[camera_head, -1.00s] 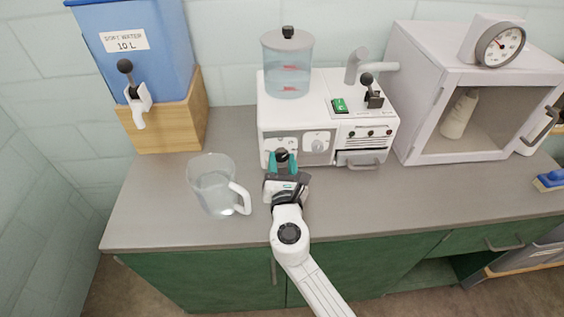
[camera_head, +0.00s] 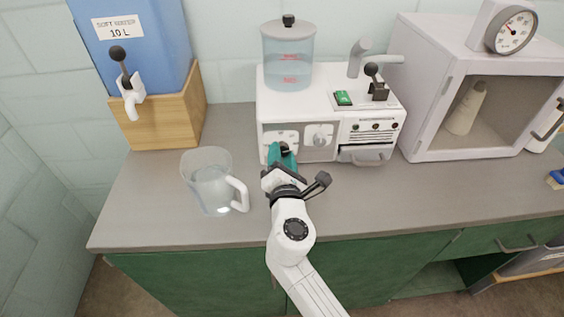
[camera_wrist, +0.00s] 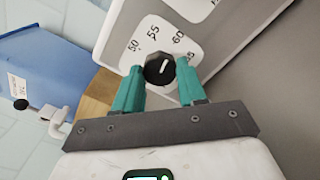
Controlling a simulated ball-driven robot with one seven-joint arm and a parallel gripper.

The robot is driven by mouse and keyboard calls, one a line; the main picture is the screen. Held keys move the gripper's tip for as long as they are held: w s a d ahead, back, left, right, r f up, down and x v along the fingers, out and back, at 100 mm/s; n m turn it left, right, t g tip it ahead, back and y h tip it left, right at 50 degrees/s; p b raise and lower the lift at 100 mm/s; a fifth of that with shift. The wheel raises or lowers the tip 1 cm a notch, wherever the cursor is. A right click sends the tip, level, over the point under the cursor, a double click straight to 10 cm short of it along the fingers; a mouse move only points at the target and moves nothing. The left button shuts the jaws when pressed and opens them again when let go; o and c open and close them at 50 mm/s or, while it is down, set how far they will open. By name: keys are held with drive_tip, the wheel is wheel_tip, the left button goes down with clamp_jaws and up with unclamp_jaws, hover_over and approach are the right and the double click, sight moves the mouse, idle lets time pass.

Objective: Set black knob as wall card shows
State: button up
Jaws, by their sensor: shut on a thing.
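The black knob (camera_wrist: 160,69) sits on a white dial plate (camera_wrist: 148,36) with the numbers 50, 55, 60 and part of another showing. Its white pointer line shows on the knob's face. My gripper (camera_wrist: 158,82) is shut on the knob, one teal finger on each side. In the head view my gripper (camera_head: 282,152) is at the left dial on the white machine's front (camera_head: 300,141), and the fingers hide most of that knob. The wall card does not show in either view.
A second white dial (camera_head: 319,136) is just right of my gripper. A clear jug (camera_head: 211,182) stands close on the left. A blue water container (camera_head: 143,50) stands on a wooden block, and a white cabinet with a gauge (camera_head: 515,30) is at the right.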

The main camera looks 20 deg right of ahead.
drive_tip(key=shift+m+b, duration=0.6)
drive_tip(key=shift+m, duration=0.4)
drive_tip(key=o, duration=1.1)
drive_tip(key=shift+c, duration=0.2)
drive_tip(key=v, duration=1.1)
drive_tip(key=shift+b, duration=0.3)
